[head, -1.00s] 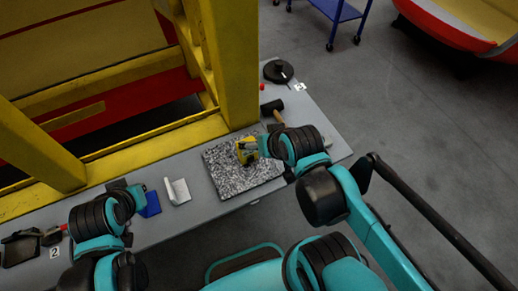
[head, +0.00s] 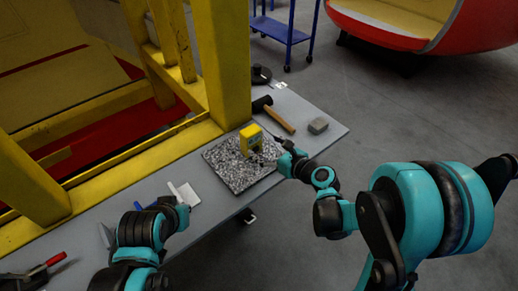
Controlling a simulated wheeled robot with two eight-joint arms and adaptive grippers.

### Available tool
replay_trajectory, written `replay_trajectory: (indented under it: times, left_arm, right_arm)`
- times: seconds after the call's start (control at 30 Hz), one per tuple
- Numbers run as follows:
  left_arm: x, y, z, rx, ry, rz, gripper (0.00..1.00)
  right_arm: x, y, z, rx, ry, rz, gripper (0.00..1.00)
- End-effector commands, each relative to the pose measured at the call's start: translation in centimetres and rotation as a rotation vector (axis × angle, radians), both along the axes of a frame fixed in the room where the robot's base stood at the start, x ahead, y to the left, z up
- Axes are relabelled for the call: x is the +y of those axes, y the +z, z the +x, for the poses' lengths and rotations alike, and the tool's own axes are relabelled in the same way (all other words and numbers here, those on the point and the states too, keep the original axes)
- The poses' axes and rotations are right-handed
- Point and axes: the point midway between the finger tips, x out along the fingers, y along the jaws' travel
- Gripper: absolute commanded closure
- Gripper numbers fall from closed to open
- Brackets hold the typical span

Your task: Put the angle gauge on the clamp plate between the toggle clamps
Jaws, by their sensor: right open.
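A yellow block-like gauge with a dark opening, which looks like the angle gauge (head: 250,137), stands on a speckled grey plate (head: 225,178) on the bench. My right gripper (head: 274,143) is open just right of the gauge, with a gap visible between them. My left gripper (head: 180,205) is at the bench's front left, by a pale angled piece (head: 187,193); its fingers are too small and hidden to read. A dark item with a red handle (head: 52,260), possibly a toggle clamp, lies at the lower left, cut by the frame. The clamp plate is not clearly identifiable.
A round black item (head: 261,75) stands farther back. A yellow post (head: 222,70) rises behind the speckled plate. A blue cart (head: 285,32) stands on the floor.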

Motion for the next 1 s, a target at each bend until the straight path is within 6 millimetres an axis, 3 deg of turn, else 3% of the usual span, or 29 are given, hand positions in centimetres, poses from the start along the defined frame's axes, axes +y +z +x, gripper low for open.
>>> replay_trajectory:
  times: [0.5, 0.77, 1.0]
  left_arm:
    - [0.0, -2.1, 0.0, 0.0, 0.0, 0.0, 1.0]
    - [0.0, -2.1, 0.0, 0.0, 0.0, 0.0, 1.0]
    - [0.0, -2.1, 0.0, 0.0, 0.0, 0.0, 1.0]
  right_arm:
    - [4.2, -1.7, 4.6, -0.001, 0.005, -0.005, 0.17]
    - [4.5, -1.7, 5.0, -0.002, 0.003, -0.006, 0.17]
    - [4.5, -1.7, 5.0, -0.001, 0.003, -0.006, 0.8]
